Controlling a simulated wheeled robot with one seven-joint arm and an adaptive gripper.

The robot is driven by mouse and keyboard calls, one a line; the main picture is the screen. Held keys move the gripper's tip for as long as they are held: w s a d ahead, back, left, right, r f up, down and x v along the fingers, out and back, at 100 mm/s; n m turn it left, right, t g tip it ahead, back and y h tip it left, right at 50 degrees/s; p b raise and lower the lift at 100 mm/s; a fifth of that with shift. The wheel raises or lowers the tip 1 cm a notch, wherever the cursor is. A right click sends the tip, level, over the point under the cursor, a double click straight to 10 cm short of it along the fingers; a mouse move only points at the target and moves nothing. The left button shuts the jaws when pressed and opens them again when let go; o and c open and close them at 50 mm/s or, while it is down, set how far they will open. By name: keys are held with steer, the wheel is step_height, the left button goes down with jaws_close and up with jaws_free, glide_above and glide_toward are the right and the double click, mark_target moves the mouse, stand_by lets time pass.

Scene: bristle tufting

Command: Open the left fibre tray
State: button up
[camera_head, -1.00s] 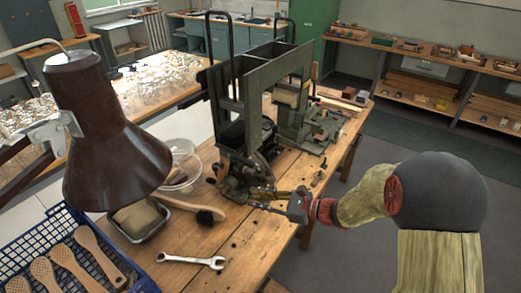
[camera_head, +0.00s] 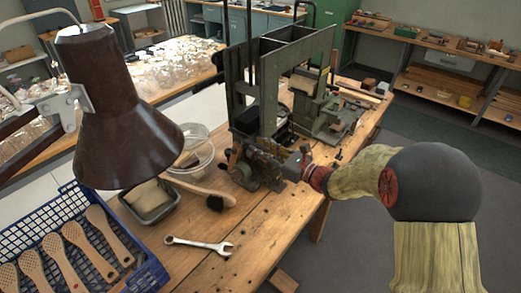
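The dark green tufting machine (camera_head: 268,95) stands on the wooden bench. It has an open-topped divided box at its top and a dark bin-like part (camera_head: 245,118) low on its left side. I cannot tell which part is the left fibre tray, or whether it is open or shut. My gripper (camera_head: 270,160) reaches in from the right, at the machine's low front mechanism (camera_head: 247,170). Its fingers overlap dark metal parts, so their opening and any contact are unclear. My wrist and forearm show to the right.
A brown lamp (camera_head: 120,120) hangs at the left over a blue crate (camera_head: 150,275) of brush backs. A clear bowl (camera_head: 200,158), a black-rimmed tray (camera_head: 140,213), a brush (camera_head: 214,202) and a wrench (camera_head: 198,245) lie on the bench. The front bench top is fairly clear.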

steer(key=shift+c, duration=1.2)
jaws_close()
